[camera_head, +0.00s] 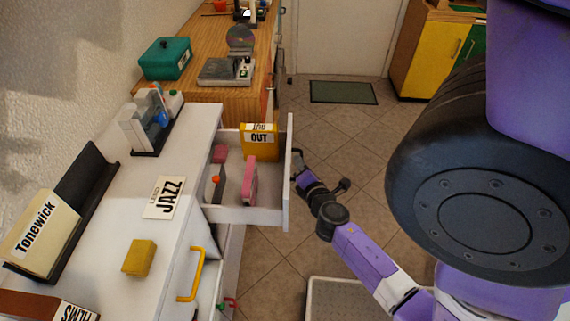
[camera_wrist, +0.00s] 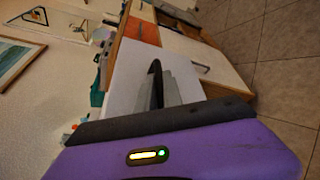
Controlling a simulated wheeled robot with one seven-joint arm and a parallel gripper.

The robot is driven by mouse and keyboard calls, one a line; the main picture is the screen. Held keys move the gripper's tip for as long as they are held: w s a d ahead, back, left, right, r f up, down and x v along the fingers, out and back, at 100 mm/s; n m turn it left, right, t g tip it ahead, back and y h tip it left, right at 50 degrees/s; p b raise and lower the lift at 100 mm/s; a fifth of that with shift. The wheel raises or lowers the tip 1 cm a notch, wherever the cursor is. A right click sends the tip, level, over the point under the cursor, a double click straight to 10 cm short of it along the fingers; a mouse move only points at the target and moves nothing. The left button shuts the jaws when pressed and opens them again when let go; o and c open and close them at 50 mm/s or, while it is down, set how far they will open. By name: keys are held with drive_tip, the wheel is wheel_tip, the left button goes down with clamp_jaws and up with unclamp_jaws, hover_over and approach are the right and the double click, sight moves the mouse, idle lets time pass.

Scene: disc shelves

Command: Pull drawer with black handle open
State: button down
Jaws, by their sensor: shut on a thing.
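The white drawer (camera_head: 289,190) stands pulled out from the white cabinet, its inside open to view. It holds a yellow box marked OUT (camera_head: 259,143), pink items (camera_head: 250,180) and a dark item with an orange top (camera_head: 217,184). My gripper (camera_head: 299,161) is at the outer face of the drawer front, shut on the black handle. In the wrist view the black handle (camera_wrist: 155,78) rises beside the grey fingers (camera_wrist: 178,84), against the white drawer front (camera_wrist: 130,72). The grip point itself is partly hidden.
A yellow handle (camera_head: 191,275) is on the cabinet, nearer me. The cabinet top carries a JAZZ card (camera_head: 165,197), a yellow block (camera_head: 139,257) and a Tonewick sleeve (camera_head: 42,235). A wooden counter (camera_head: 246,97) stands beyond. Tiled floor (camera_head: 336,130) is clear right of the drawer.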

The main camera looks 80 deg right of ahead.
drive_tip(key=shift+s+d+f, duration=0.1)
drive_tip(key=shift+s, duration=1.85)
drive_tip(key=c, duration=1.8)
unclamp_jaws()
drive_tip(key=shift+o, duration=0.2)
drive_tip(key=b+v, duration=0.3)
drive_tip(key=v, duration=0.4)
drive_tip(key=shift+a, duration=0.35)
drive_tip(key=shift+s, duration=0.15)
